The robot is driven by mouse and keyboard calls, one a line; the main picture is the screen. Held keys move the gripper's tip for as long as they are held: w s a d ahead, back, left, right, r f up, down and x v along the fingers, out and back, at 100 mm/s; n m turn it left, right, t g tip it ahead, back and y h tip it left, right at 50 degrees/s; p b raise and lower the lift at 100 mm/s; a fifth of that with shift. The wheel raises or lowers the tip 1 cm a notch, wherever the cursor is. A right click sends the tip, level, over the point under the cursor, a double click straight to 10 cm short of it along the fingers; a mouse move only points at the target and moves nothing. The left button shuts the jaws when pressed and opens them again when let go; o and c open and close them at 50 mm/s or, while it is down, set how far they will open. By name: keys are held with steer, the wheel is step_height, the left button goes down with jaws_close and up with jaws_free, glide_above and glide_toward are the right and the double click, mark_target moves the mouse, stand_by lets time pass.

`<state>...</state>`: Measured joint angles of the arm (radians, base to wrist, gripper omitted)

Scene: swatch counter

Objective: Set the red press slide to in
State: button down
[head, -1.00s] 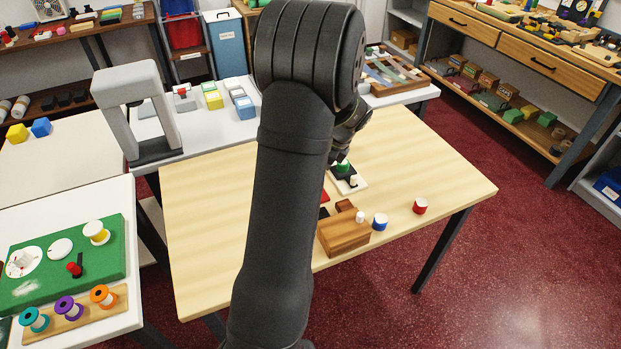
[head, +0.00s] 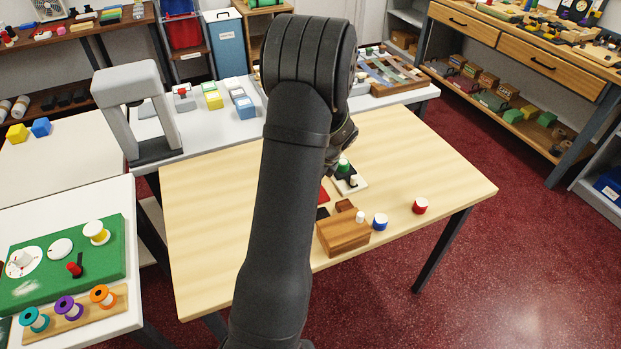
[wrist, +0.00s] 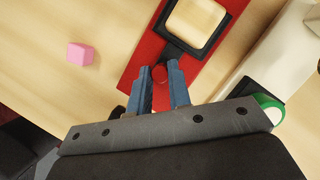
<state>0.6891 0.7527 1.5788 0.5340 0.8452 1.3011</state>
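The red press (wrist: 203,62) fills the upper middle of the wrist view, a red base with a dark slide and a pale wood-coloured pad (wrist: 195,22) in a black frame. A red knob (wrist: 160,73) sits at the near end of the slide. My gripper (wrist: 162,76) has its blue fingers on either side of this knob, appearing to touch it on both sides. In the head view only a small red part of the press (head: 324,195) shows; my arm hides the rest and my fingers.
A pink cube (wrist: 80,54) lies left of the press. A white base with a green knob (wrist: 267,101) is close at the right. A wooden block (head: 343,234), a blue-and-white cylinder (head: 380,222) and a red-and-white cylinder (head: 420,206) stand nearer the table's front edge.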

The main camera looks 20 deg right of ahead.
steer(key=shift+w+r, duration=0.1)
steer(key=shift+w, duration=2.05)
steer(key=c, duration=1.3)
jaws_free()
steer(key=v, duration=1.7)
steer(key=shift+s+r, duration=0.1)
steer(key=shift+r, duration=0.05)
steer(key=x, duration=1.7)
steer(key=shift+f, duration=0.25)
